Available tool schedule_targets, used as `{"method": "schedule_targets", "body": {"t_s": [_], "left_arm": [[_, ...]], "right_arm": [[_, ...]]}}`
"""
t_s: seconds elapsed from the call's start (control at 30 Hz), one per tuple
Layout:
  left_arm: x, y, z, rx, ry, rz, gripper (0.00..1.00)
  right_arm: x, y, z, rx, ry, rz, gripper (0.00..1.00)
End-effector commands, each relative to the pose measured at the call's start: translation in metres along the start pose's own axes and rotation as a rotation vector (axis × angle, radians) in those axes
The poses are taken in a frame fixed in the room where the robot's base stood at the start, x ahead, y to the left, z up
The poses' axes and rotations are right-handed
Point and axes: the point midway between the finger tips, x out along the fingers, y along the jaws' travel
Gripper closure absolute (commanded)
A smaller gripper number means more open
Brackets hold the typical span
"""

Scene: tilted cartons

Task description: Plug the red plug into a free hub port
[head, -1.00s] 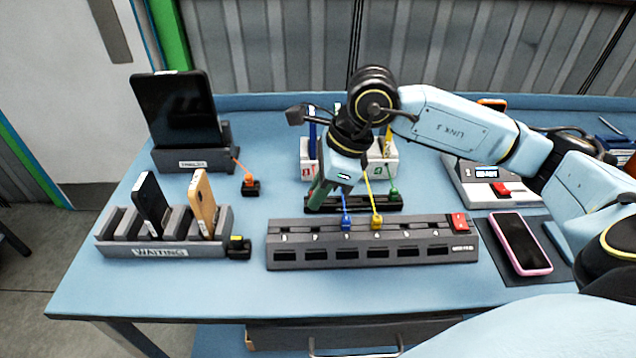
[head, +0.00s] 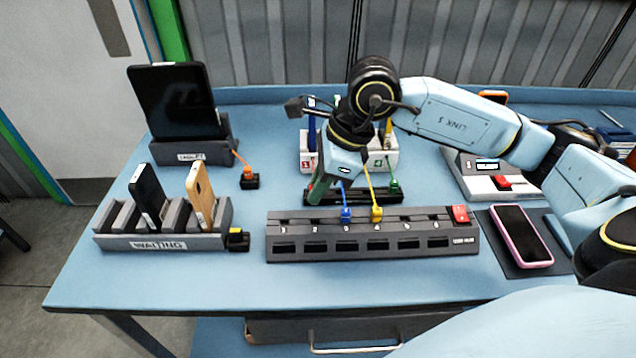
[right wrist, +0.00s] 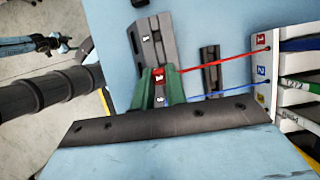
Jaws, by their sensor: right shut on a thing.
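The grey hub (head: 372,250) lies near the front of the table, with a row of numbered ports. A blue plug (head: 347,214) stands at port 3 and a yellow plug (head: 377,213) at port 4; the other ports look empty. My right gripper (head: 316,192) points down just behind the hub's left half. In the right wrist view its green fingers (right wrist: 163,87) are shut on the red plug (right wrist: 158,73), whose red cable runs right to the label 1. The head view hides the red plug, and I cannot tell whether it touches the hub.
Behind the hub are a dark strip (head: 345,198) with a green plug (head: 394,187) and white cable boxes (head: 381,161). The waiting rack (head: 120,241) with phones is left, a tablet stand (head: 186,156) behind it. A pink phone (head: 522,236) lies right.

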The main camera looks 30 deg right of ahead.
Motion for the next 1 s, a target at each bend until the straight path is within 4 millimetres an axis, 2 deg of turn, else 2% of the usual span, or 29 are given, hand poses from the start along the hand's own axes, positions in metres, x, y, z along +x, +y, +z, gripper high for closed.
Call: {"method": "schedule_targets", "body": {"t_s": [0.7, 1.0], "left_arm": [[0.044, 0.001, 0.004, 0.000, 0.000, 0.000, 0.43], [0.046, 0.001, 0.004, 0.000, 0.000, 0.000, 0.43]], "right_arm": [[0.042, 0.001, -0.018, 0.000, 0.001, 0.001, 1.00], [0.044, 0.001, -0.019, 0.000, 0.001, 0.001, 1.00]]}}
